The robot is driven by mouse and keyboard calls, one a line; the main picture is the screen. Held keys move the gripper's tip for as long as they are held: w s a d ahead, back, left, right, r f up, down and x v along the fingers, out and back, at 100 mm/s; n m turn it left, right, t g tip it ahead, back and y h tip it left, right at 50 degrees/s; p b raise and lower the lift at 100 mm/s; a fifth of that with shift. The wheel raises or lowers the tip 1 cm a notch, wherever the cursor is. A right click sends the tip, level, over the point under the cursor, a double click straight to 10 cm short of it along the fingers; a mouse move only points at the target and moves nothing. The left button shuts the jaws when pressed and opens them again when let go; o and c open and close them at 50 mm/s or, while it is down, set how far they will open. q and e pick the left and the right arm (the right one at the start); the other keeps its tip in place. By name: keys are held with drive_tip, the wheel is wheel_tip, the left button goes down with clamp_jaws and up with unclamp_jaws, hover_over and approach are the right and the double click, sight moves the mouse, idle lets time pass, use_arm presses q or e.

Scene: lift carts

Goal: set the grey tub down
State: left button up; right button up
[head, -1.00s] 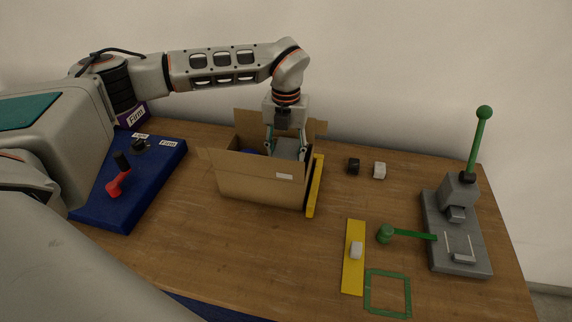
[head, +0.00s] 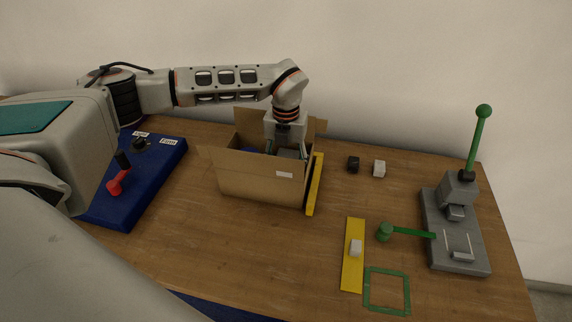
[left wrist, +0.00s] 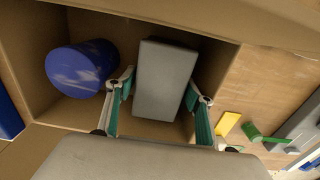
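The grey tub (left wrist: 165,80) is inside the open cardboard box (head: 255,182), near its right wall. In the head view only part of the tub (head: 290,153) shows above the box's front wall. My left gripper (head: 287,152) reaches down into the box from above, its fingers on either side of the tub. My right gripper is not in view.
A blue cylinder (left wrist: 82,68) is in the box, left of the tub. A yellow strip (head: 315,184) lies along the box's right side.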

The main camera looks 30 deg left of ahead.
use_arm(q)
drive_tip(key=shift+r, duration=0.25)
drive_tip(key=shift+w+r, duration=0.1)
drive_tip(key=shift+r, duration=0.25)
wheel_tip(320, 180, up, 11)
drive_tip(key=b, duration=0.1)
drive_tip(key=shift+b, duration=0.3)
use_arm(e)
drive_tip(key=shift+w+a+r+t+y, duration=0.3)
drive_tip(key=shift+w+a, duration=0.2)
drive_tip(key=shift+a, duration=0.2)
